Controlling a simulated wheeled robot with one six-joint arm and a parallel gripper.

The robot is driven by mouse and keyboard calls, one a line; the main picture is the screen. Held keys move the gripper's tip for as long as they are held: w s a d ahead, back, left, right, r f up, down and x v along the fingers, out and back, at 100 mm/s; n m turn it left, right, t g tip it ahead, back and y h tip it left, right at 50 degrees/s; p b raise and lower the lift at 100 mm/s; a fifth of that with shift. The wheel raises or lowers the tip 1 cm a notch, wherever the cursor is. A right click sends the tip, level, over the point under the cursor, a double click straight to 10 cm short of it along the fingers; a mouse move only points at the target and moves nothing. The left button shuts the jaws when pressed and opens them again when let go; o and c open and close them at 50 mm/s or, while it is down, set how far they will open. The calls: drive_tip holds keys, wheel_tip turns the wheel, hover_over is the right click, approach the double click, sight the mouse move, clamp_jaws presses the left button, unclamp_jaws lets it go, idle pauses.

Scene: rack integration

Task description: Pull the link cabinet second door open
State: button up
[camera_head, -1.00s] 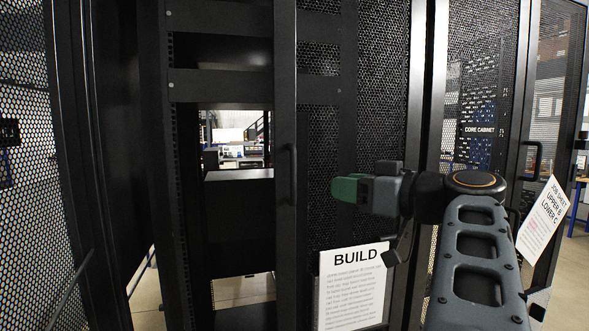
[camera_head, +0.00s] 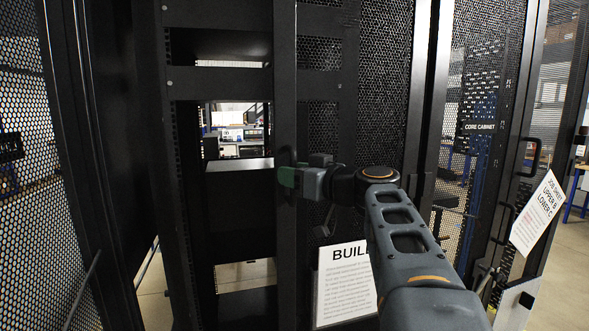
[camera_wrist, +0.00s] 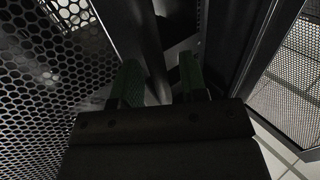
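The cabinet in the middle has no readable name. Its mesh door (camera_head: 385,90) carries a dark vertical edge frame (camera_head: 285,75). Left of that frame the rack interior is open to view. The door's handle is hidden behind my gripper in the head view. My gripper (camera_head: 287,178) is at the edge frame, at handle height. In the wrist view, my gripper's green fingers (camera_wrist: 158,82) stand apart with a dark upright bar (camera_wrist: 135,35) beyond the gap. I cannot tell whether they touch the handle.
A BUILD sheet (camera_head: 346,285) hangs low on the middle door. The core cabinet (camera_head: 480,127) stands at right with a handle (camera_head: 528,157) and a job sheet (camera_head: 538,212). A mesh panel (camera_head: 28,200) stands at left. Clear floor (camera_head: 562,270) shows at far right.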

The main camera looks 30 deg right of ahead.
drive_tip(key=shift+w, duration=0.15)
drive_tip(key=shift+c, duration=0.5)
clamp_jaws()
